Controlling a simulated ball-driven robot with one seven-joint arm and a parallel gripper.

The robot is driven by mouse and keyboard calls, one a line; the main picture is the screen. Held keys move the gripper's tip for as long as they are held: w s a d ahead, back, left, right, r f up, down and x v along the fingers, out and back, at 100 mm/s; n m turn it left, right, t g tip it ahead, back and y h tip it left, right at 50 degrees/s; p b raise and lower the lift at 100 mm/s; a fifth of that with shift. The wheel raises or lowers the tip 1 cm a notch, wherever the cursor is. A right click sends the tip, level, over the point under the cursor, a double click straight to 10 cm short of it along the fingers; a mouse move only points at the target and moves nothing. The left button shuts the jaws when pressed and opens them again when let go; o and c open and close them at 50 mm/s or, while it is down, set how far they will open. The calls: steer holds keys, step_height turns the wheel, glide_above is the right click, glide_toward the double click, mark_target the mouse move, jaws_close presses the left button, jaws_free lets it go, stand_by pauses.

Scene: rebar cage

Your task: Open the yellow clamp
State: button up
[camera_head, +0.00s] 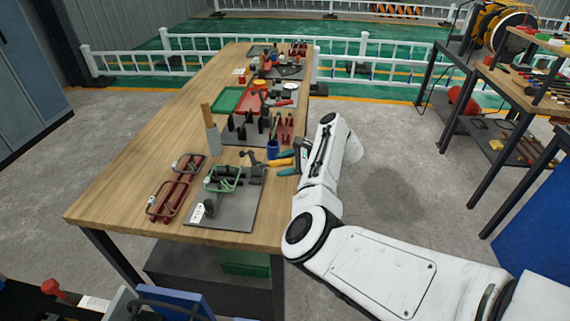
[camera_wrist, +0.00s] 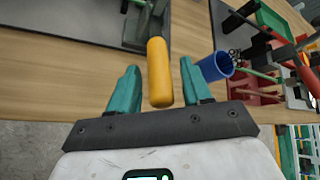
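The yellow clamp's handle (camera_head: 281,162) sticks out over the right edge of the workbench, joined to a grey metal clamp body (camera_head: 254,167) on a dark plate. In the wrist view the yellow handle (camera_wrist: 159,72) is upright in the picture, between the teal fingers. My gripper (camera_head: 288,163) is at the bench's right edge, its fingers on either side of the handle. In the wrist view my gripper (camera_wrist: 160,84) is open, with a visible gap on each side of the handle. The clamp's jaws are too small to make out.
A green wire frame (camera_head: 222,180) and the grey plate (camera_head: 232,216) lie left of the clamp. A blue cup (camera_wrist: 215,67) stands close to the right finger. Red bars (camera_head: 178,186) lie farther left.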

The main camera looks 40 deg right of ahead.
steer(key=v, duration=1)
steer(key=shift+s+d+r, duration=0.15)
steer(key=shift+s+r, duration=0.1)
steer(key=shift+r, duration=0.05)
stand_by(0.4)
steer(key=s+a+f+n+g+h, duration=0.2)
steer(key=s+a+f+n+g, duration=0.1)
steer(key=s+f+n, duration=0.3)
steer(key=s+a+f+n+g+h, duration=0.25)
steer(key=s+f+n+g, duration=0.2)
steer(key=s, duration=0.35)
steer(key=s+a+f+n+g, duration=0.1)
steer(key=s+a+f+n, duration=0.1)
steer(key=s+a+n, duration=0.4)
steer(key=s+a+f+n+g, duration=0.1)
steer(key=s+a+f+n, duration=0.2)
steer(key=s+a+n, duration=0.3)
steer(key=s+a, duration=0.5)
steer(key=a, duration=0.2)
steer(key=shift+s+a+f+n, duration=0.3)
steer(key=shift+s+n, duration=0.05)
